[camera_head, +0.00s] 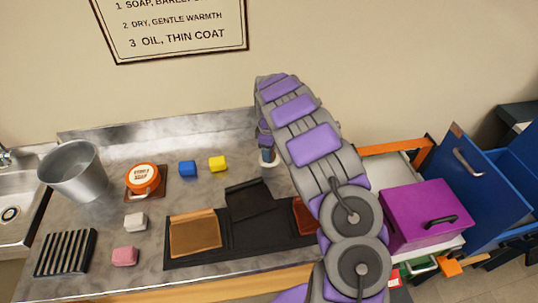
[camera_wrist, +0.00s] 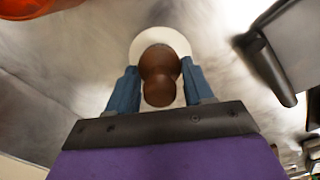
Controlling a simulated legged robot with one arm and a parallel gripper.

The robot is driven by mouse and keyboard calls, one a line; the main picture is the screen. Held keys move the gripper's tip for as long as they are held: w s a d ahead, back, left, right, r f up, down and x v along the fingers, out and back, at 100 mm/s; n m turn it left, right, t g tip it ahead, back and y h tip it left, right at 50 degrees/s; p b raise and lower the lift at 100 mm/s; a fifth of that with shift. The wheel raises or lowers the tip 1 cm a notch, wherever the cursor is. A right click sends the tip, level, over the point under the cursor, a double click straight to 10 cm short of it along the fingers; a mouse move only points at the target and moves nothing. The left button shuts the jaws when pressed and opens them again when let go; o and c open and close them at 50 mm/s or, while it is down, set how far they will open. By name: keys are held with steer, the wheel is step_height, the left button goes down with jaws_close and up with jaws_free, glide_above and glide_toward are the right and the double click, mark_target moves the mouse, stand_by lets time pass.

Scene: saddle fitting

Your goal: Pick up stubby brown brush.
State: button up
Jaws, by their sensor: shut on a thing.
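The stubby brown brush (camera_wrist: 160,66) is in the middle of the wrist view, with a rounded brown handle and a wide pale round part below it. My gripper (camera_wrist: 160,88) has its two blue fingers on either side of the brown handle and is shut on it. In the head view my gripper (camera_head: 266,147) points down at the back of the metal counter. A small part of the brush (camera_head: 268,157) shows under the fingers there; my arm hides much around it. I cannot tell whether the brush touches the counter.
A black mat (camera_head: 245,238) with leather pieces lies in front. A purple box (camera_head: 420,215) stands right. The back wall is close behind.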

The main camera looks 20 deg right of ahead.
steer(key=shift+c, duration=1.1)
steer(key=shift+r, duration=0.1)
step_height(320, 180, up, 4)
steer(key=shift+w+f+p, duration=0.1)
steer(key=shift+f+p, duration=0.1)
steer(key=shift+p, duration=0.5)
steer(key=s+a, duration=0.3)
steer(key=a, duration=0.1)
steer(key=s+a+r+p, duration=0.1)
steer(key=s+a, duration=0.3)
steer(key=s+a+p, duration=0.1)
steer(key=s+a, duration=0.2)
steer(key=a, duration=0.1)
steer(key=shift+s+a+r, duration=0.15)
steer(key=shift+s, duration=0.1)
steer(key=o, duration=0.5)
steer(key=c, duration=0.4)
